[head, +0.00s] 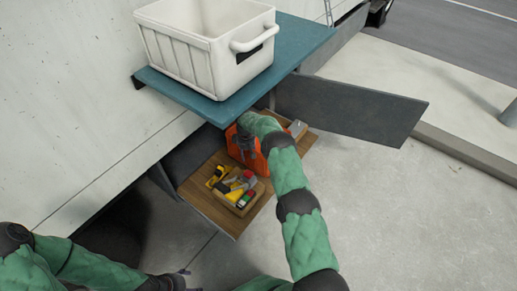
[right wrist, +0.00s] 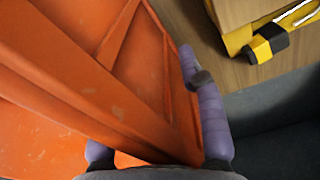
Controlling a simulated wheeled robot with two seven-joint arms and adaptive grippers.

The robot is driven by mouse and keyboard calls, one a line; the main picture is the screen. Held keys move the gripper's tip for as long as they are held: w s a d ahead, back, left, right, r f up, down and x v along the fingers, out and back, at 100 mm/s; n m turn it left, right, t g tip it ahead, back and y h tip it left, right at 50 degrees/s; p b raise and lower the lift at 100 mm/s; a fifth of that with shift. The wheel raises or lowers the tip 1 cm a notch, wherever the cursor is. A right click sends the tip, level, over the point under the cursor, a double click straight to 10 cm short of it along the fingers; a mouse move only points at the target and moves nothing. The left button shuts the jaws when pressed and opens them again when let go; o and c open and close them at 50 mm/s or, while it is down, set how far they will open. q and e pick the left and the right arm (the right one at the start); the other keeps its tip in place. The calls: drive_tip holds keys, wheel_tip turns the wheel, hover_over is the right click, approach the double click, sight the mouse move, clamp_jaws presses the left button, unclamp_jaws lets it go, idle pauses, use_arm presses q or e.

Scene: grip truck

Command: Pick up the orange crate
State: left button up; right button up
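The orange crate (head: 234,147) stands on a wooden shelf (head: 214,209) under the teal ledge, partly hidden by my right arm. My right gripper (head: 246,141) is at the crate's near upper side. In the right wrist view the crate (right wrist: 100,85) fills the left and middle. One purple finger (right wrist: 207,105) lies along its right side, very close or touching. The other finger shows only at lower left, mostly hidden by orange. Part of the crate is between them; whether they are shut on it is unclear. My left gripper (head: 178,282) is low at the bottom edge, away from the crate.
A white bin (head: 190,52) stands on the teal ledge (head: 300,42) just above. A small wooden tray of tools (head: 238,190) sits in front of the crate; its yellow tool is close by. A grey open panel (head: 350,108) juts out right. Free pavement lies right and below.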

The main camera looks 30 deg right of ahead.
clamp_jaws()
drive_tip(key=shift+r, duration=0.1)
